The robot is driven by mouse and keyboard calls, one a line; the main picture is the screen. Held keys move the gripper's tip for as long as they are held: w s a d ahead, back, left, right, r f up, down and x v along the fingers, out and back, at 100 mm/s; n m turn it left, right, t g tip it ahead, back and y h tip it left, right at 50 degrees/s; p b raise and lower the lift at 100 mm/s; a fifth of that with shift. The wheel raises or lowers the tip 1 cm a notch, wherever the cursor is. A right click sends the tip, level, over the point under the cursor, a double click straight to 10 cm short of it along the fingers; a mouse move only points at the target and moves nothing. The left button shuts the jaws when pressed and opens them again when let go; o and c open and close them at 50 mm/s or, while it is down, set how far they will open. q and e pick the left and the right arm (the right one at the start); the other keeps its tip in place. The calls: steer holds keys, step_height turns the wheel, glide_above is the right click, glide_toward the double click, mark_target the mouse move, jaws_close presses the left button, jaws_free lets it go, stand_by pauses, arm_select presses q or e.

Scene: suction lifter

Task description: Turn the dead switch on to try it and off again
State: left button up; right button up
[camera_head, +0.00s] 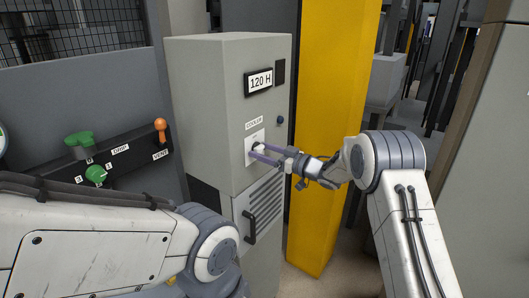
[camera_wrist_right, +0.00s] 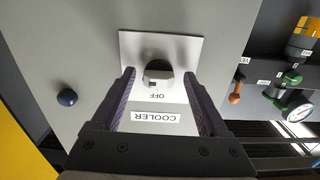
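The grey cabinet (camera_head: 205,110) carries a switch plate labelled COOLER. In the right wrist view the plate (camera_wrist_right: 195,45) holds a round knob (camera_wrist_right: 157,70), with OFF printed beside it. The cooler knob also shows in the head view (camera_head: 256,146), partly covered by a finger. My right gripper (camera_head: 258,152) is at the plate, its fingers open and apart. In the right wrist view the gripper (camera_wrist_right: 159,76) has one finger on each side of the knob, with visible gaps. Which way the knob points is hard to tell. My left gripper is out of view; only its arm shows.
A 120 H display (camera_head: 260,80) and a blue button (camera_head: 280,120) are on the cabinet. Below is a vent grille (camera_head: 265,203) with a black handle (camera_head: 250,228). A dark panel at left has a green handle (camera_head: 79,140), green knob (camera_head: 96,174) and orange lever (camera_head: 160,126). A yellow post (camera_head: 335,80) stands right.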

steer(key=shift+d, duration=0.1)
steer(key=b+v, duration=0.3)
steer(key=v, duration=0.7)
steer(key=shift+s+b, duration=0.15)
steer(key=shift+b, duration=0.15)
